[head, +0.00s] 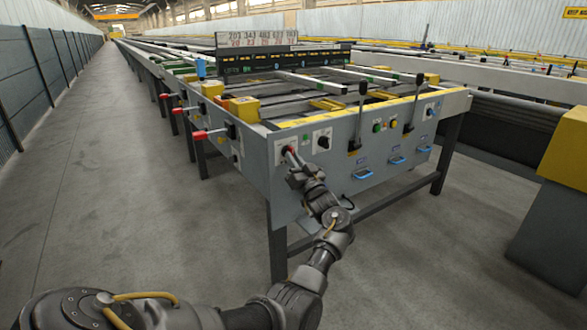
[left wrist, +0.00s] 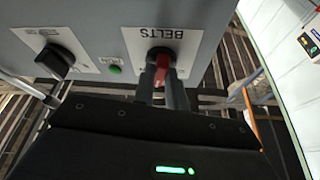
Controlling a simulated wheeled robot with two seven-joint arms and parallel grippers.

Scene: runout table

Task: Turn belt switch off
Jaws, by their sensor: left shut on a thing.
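The belt switch (left wrist: 162,66) is a red-tipped knob on a white plate lettered BELTS, which appears upside down in the left wrist view. In the head view its red part (head: 290,150) shows at the left end of the table's grey front panel (head: 285,190). My left gripper (left wrist: 162,88) is shut on the switch, with one dark finger on each side of the red handle. In the head view the left gripper (head: 295,165) reaches the panel from below. The fingers partly hide the switch. My right gripper is in neither view.
Beside the switch is a black rotary knob (head: 323,143), also in the left wrist view (left wrist: 56,60), near a green button (left wrist: 115,70). Upright levers (head: 358,118) and blue handles (head: 362,174) are farther right. Red handles (head: 205,134) stick out on the left side. The left floor is clear.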

